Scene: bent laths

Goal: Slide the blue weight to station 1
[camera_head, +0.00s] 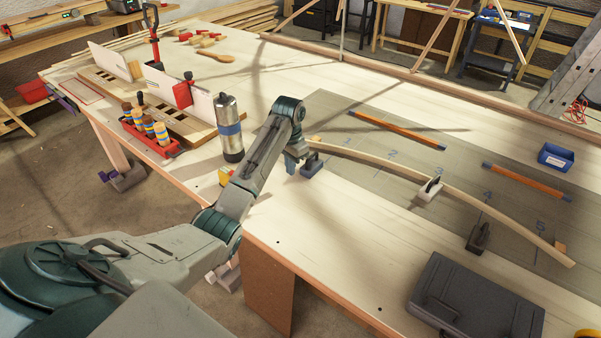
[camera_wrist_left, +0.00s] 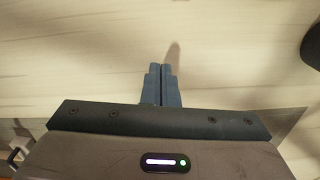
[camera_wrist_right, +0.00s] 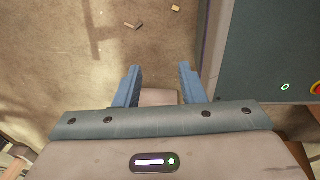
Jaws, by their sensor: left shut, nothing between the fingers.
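The blue weight (camera_head: 311,168), a dark blue block with a black top, stands by the near end of the bent pale lath (camera_head: 470,205), left of the mark for station 1 (camera_head: 348,143). My left gripper (camera_head: 291,168) is shut and empty, low over the bench just left of the blue weight. In the left wrist view its fingers (camera_wrist_left: 162,72) are together above bare wood. A dark shape at that view's right edge is cut off. My right gripper (camera_wrist_right: 160,72) is open and empty, over the floor; it is outside the head view.
A white weight (camera_head: 430,190) is at the lath near station 3, and a black weight (camera_head: 479,237) stands in front of it. A steel bottle (camera_head: 229,130) stands left of my left arm. A dark case (camera_head: 475,305) lies at the front right.

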